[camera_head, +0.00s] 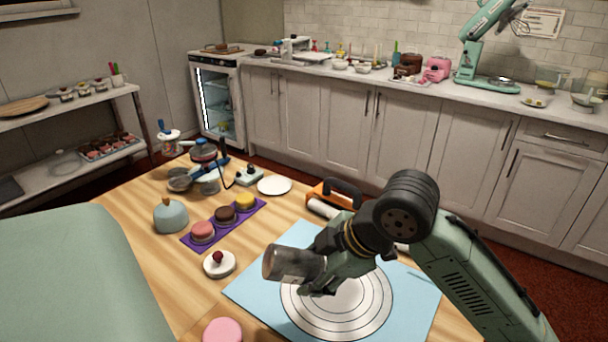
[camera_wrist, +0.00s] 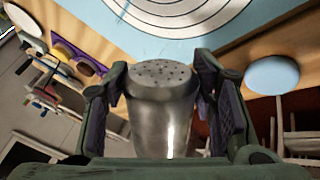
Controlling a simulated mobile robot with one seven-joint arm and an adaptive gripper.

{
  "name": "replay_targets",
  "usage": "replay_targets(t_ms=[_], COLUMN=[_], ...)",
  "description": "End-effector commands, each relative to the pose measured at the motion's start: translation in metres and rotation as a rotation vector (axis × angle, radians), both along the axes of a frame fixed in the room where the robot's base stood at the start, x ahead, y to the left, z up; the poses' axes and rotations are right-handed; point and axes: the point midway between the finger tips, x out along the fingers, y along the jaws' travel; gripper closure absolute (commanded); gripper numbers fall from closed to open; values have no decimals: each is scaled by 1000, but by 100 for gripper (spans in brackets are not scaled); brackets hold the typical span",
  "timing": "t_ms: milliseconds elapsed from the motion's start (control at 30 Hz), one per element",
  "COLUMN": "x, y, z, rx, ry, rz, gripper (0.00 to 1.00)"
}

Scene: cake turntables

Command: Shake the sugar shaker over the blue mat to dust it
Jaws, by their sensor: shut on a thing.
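The metal sugar shaker (camera_head: 284,263) is held by my gripper (camera_head: 318,272) above the table, lying on its side in the head view with one end to the left. In the wrist view the shaker (camera_wrist: 160,110) sits between both fingers, and its perforated top shows. My gripper (camera_wrist: 160,98) is shut on the shaker's body. The shaker is over the left part of the mat in the head view. No falling sugar can be made out.
A purple tray (camera_head: 188,241) with several small round cakes lies left of the mat. A white dish with a red ball (camera_head: 219,263) and a pink round item (camera_head: 223,331) are near the mat's left edge.

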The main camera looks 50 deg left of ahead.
Motion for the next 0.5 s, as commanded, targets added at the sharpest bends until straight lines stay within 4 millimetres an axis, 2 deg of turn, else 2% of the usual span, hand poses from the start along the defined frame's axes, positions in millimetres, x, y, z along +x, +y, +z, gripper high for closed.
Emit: replay_targets(t_ms=[33,167,200,433,500], x=[3,8,14,44,55], y=[-9,-29,-33,-57,-55], z=[-7,-13,-6,5,-4], rx=[1,1,1,1,-1], ry=[0,0,0,1,2], rz=[-5,-4,-5,-4,-3], gripper=[91,91,91,91,91])
